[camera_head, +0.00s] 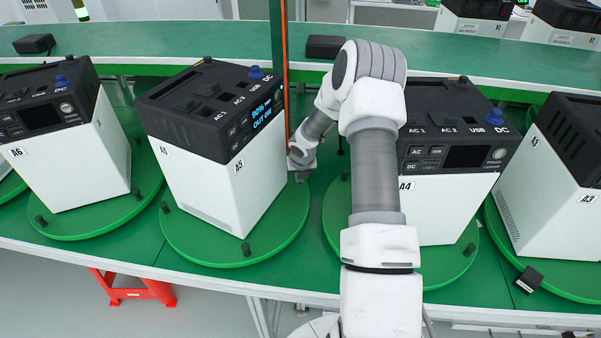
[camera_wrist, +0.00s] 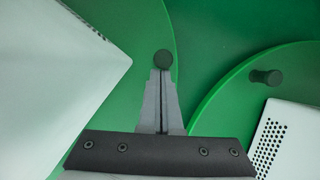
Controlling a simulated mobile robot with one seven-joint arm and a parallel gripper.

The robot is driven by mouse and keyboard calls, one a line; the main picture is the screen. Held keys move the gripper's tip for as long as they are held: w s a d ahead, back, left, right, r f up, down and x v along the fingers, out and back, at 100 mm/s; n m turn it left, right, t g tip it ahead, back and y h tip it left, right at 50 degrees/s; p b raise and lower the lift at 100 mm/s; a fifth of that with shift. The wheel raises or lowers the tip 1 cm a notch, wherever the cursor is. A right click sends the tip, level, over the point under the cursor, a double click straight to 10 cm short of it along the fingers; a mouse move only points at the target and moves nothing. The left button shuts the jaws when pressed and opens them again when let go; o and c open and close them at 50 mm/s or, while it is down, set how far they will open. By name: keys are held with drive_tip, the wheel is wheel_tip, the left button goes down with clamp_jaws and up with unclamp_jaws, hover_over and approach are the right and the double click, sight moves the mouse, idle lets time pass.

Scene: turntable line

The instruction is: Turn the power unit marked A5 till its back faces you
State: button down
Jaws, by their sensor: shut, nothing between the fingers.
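The power unit marked A5 (camera_head: 205,178) is a white box with a black top, standing on a round green turntable (camera_head: 205,252). Its lit display (camera_head: 262,112) is on the face turned to the right; a plain white side with a low vent slot faces the front left. Black pegs stand on the turntable's rim. My gripper (camera_head: 302,177) is shut and empty at the turntable's right edge. In the wrist view its fingertips (camera_wrist: 161,72) are at a black peg (camera_wrist: 162,58), seeming to touch it. A white corner of A5 (camera_wrist: 60,70) lies left of them.
Unit A4 (camera_head: 450,215) stands on the turntable to the right, partly behind my arm; its peg (camera_wrist: 265,77) shows in the wrist view. A6 (camera_head: 75,165) is at the left, A3 (camera_head: 550,200) at the right. A dark post with an orange strip (camera_head: 280,70) rises behind A5.

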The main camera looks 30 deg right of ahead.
drive_tip(key=w, duration=0.1)
drive_tip(key=w+p, duration=0.2)
drive_tip(key=shift+d+r+n, duration=0.15)
drive_tip(key=shift+d+n, duration=0.15)
drive_tip(key=shift+w+d+p, duration=0.15)
drive_tip(key=shift+w+p, duration=0.7)
drive_tip(key=shift+w, duration=0.65)
drive_tip(key=shift+f, duration=0.2)
